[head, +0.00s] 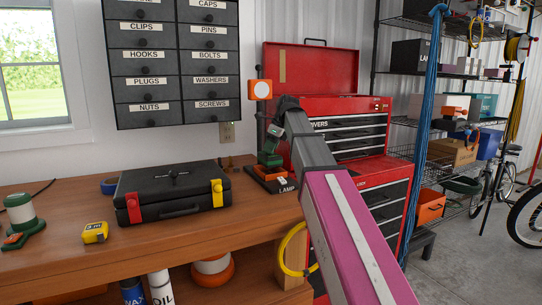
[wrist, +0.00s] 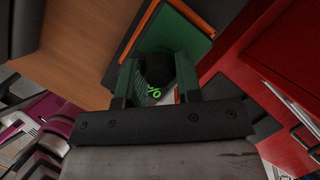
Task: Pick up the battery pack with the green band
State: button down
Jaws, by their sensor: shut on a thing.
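My gripper (wrist: 155,85) is shut on a dark, rounded thing (wrist: 157,68) with green markings, seen between its two fingers in the wrist view. It looks like the battery pack, but a full green band cannot be made out. In the head view, my arm reaches to the far right end of the bench. A dark green shape (head: 270,157) shows there beside the arm's end, just above a low tray marked LAMP (head: 286,189). My arm partly hides this spot, so I cannot tell whether the held thing touches the tray.
A black case (head: 170,199) with red and yellow latches lies left of the tray. A yellow tape measure (head: 95,232) and a green-white canister (head: 20,212) stand further left. An orange-and-white square lamp head (head: 261,89) rises behind the tray. A red tool chest (head: 345,108) stands right.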

jog(key=s+a+r, duration=0.2)
jog(key=a+r, duration=0.5)
jog(key=a, duration=0.4)
jog(key=shift+s+a, duration=0.2)
jog(key=shift+a, duration=0.1)
